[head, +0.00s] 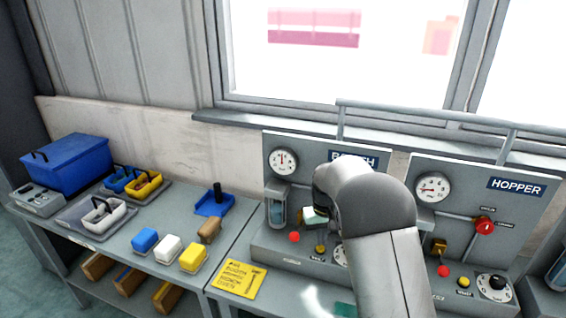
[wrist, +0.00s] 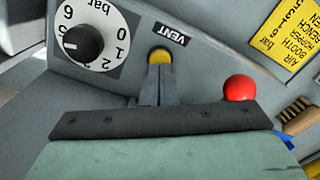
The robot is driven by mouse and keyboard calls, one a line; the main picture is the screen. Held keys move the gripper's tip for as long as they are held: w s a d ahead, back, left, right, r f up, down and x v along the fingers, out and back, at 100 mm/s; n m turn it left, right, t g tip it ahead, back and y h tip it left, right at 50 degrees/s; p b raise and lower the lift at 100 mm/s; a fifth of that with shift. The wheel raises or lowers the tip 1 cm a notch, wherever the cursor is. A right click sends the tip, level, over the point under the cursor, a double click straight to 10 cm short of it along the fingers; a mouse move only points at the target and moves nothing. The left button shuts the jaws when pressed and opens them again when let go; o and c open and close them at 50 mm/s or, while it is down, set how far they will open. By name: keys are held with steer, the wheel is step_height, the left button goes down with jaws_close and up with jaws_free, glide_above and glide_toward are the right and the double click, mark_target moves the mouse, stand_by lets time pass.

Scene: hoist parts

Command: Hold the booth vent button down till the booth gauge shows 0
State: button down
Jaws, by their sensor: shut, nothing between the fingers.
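The booth panel's yellow vent button (head: 320,249) shows in the head view below my gripper. In the wrist view the same button (wrist: 159,56) sits beside the VENT label (wrist: 171,33). My gripper (wrist: 159,70) is shut and empty, with its fingertips over the button's near edge. I cannot tell whether they touch or press it. In the head view the gripper's pale green body (head: 315,216) shows, and my arm hides part of the BOOTH sign. The booth gauge (head: 283,162) is a white dial with its needle pointing roughly straight up; its numbers are too small to read.
A yellow card (head: 238,279) lies on the bench.

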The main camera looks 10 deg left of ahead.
steer(key=shift+f, duration=0.2)
steer(key=shift+f+b, duration=0.7)
steer(key=shift+f, duration=0.2)
steer(key=shift+r, duration=0.1)
stand_by(1.6)
steer(key=shift+r+p, duration=2.05)
steer(key=shift+r, duration=1.4)
steer(key=s+a+r+b, duration=0.1)
steer(key=s+r+b, duration=0.1)
steer(key=s, duration=0.8)
steer(key=shift+a+r, duration=0.15)
steer(key=shift+r, duration=0.35)
